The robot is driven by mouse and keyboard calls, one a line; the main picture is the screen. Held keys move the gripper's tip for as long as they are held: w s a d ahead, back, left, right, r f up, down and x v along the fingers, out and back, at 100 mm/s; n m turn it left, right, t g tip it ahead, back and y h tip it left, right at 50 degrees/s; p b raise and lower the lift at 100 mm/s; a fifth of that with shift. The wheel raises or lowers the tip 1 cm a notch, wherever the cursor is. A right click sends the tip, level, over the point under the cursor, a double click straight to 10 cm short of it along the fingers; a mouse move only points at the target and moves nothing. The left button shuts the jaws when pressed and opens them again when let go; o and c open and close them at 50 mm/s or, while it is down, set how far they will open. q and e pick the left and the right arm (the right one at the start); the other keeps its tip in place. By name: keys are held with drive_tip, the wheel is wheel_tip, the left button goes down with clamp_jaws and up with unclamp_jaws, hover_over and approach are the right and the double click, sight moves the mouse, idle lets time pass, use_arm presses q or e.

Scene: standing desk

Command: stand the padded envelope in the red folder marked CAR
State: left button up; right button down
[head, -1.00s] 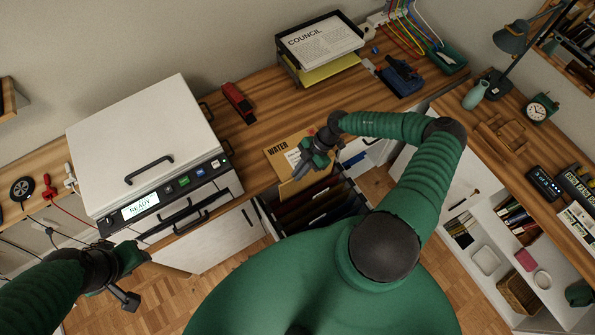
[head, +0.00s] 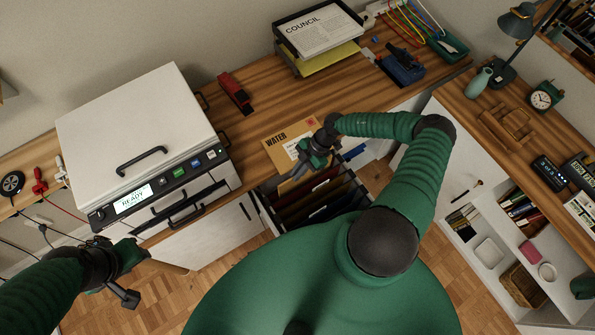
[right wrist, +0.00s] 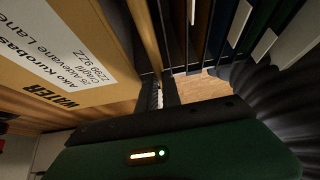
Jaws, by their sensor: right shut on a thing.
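The padded envelope (head: 281,147), tan with WATER and a white address label on it, is tilted at the desk's front edge, above the back of the open file drawer. My right gripper (head: 312,163) is shut on it; the envelope fills the left of the right wrist view (right wrist: 60,50). Below are several hanging folders (head: 322,196) with white tabs. A dark red one (head: 297,209) seems to be among them, but I cannot read any tab, so CAR is not identified. My left gripper (head: 128,275) is low at the left, away from the envelope; its finger opening is unclear.
A white machine (head: 140,125) with a READY display stands at the left. A red stapler (head: 235,92), a paper tray (head: 318,38) and a blue hole punch (head: 402,68) stand along the back. Open shelves (head: 505,235) are at the right. Some desk beside the envelope is clear.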

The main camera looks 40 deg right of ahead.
drive_tip(key=shift+a+r, duration=0.1)
drive_tip(key=shift+a, duration=0.05)
drive_tip(key=c, duration=1.5)
unclamp_jaws()
drive_tip(key=shift+a, duration=0.25)
drive_tip(key=shift+o, duration=0.2)
drive_tip(key=shift+d, duration=0.3)
drive_tip(key=shift+d+r, duration=0.3)
use_arm(q)
drive_tip(key=shift+a+f+b, duration=0.3)
drive_tip(key=shift+f+b, duration=0.45)
use_arm(e)
drive_tip(key=v, duration=1.5)
drive_tip(key=shift+r, duration=0.45)
use_arm(q)
drive_tip(key=shift+a, duration=0.1)
